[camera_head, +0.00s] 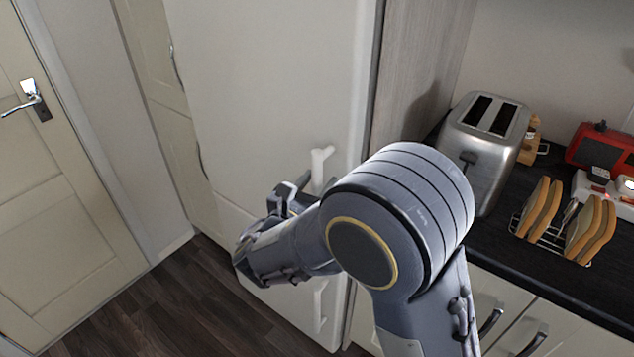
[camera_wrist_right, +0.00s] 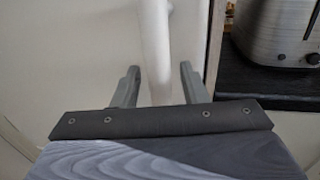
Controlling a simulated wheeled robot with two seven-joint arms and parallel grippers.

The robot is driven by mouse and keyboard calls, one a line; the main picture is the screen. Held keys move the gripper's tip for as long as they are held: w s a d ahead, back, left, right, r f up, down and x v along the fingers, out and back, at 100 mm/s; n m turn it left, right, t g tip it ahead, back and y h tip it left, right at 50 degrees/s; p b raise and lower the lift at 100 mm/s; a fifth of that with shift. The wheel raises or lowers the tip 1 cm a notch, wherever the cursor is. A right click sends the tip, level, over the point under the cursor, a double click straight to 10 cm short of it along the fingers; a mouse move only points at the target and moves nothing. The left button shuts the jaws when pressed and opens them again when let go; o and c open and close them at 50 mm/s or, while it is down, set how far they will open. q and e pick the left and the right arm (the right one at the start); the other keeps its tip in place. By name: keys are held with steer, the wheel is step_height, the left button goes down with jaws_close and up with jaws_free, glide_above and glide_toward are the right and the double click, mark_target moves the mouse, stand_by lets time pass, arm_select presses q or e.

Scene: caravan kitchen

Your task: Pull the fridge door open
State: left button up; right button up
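The fridge door (camera_head: 270,80) is white and appears closed. Its white upright bar handle (camera_head: 320,160) sits near the door's right edge, partly hidden by my right arm. My right gripper (camera_head: 290,195) is at the handle's height. In the right wrist view, the gripper (camera_wrist_right: 158,72) is open, with one finger on each side of the white handle (camera_wrist_right: 156,40). Gaps show between the handle and both fingers, so it is not gripped. My left gripper is not in view.
A second white handle (camera_head: 320,305) is lower down. A counter (camera_head: 500,262) to the right holds a steel toaster (camera_head: 485,140), a toast rack (camera_head: 545,236) and a red appliance (camera_head: 600,148). A room door (camera_head: 60,200) is at left. Dark floor (camera_head: 170,310) is clear.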

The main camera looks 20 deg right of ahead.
steer(key=shift+c, duration=0.3)
jaws_close()
steer(key=shift+a, duration=0.15)
